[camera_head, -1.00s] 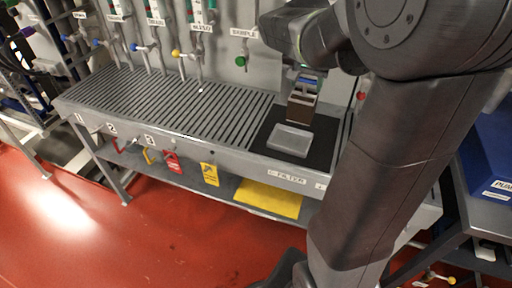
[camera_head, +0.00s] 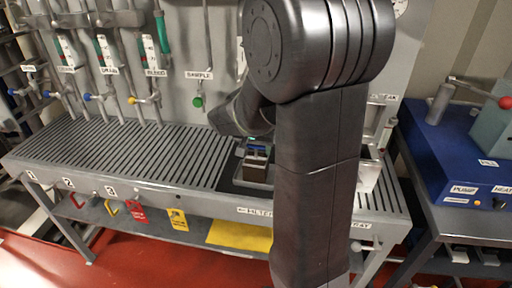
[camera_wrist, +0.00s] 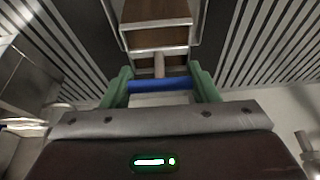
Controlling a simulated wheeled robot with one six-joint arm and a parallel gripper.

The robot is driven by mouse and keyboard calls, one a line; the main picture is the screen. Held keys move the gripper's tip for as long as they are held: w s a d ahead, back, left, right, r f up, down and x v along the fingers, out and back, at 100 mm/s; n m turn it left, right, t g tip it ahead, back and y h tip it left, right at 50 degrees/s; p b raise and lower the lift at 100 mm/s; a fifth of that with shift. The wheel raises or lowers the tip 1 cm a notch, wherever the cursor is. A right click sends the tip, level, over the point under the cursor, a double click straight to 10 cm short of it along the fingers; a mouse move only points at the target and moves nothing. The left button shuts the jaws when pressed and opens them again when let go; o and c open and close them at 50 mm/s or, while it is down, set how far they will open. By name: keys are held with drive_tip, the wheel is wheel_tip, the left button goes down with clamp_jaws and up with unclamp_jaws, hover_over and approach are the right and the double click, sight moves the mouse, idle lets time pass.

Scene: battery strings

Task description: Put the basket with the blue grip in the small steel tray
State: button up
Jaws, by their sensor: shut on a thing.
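The basket (camera_head: 256,165) is a small brown box with metal edges and a blue grip (camera_head: 258,148) on top. My gripper (camera_head: 257,146) is shut on the blue grip. In the wrist view, its green fingers (camera_wrist: 162,84) stand at both ends of the blue bar (camera_wrist: 150,85), and the brown basket (camera_wrist: 157,38) hangs upright beyond it. The small steel tray (camera_head: 243,181) lies around and below the basket on the dark panel. I cannot tell whether the basket touches the tray floor. My arm hides the tray's right side.
The slatted grey bench top (camera_head: 130,148) is clear to the left. Valve pipes and a labelled wall stand behind, with a green sample knob (camera_head: 197,102) close by. A blue pump unit (camera_head: 450,150) stands on the right.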

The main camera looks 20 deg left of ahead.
drive_tip(key=o, duration=1)
drive_tip(key=shift+f, duration=0.15)
drive_tip(key=shift+c, duration=0.2)
drive_tip(key=o, duration=0.4)
drive_tip(key=shift+o, duration=0.2)
drive_tip(key=shift+r, duration=0.3)
drive_tip(key=a+v, duration=0.1)
drive_tip(key=v, duration=1)
drive_tip(key=shift+s+d+r, duration=0.2)
drive_tip(key=shift+d+r, duration=0.15)
drive_tip(key=shift+d, duration=0.15)
drive_tip(key=shift+f, duration=0.1)
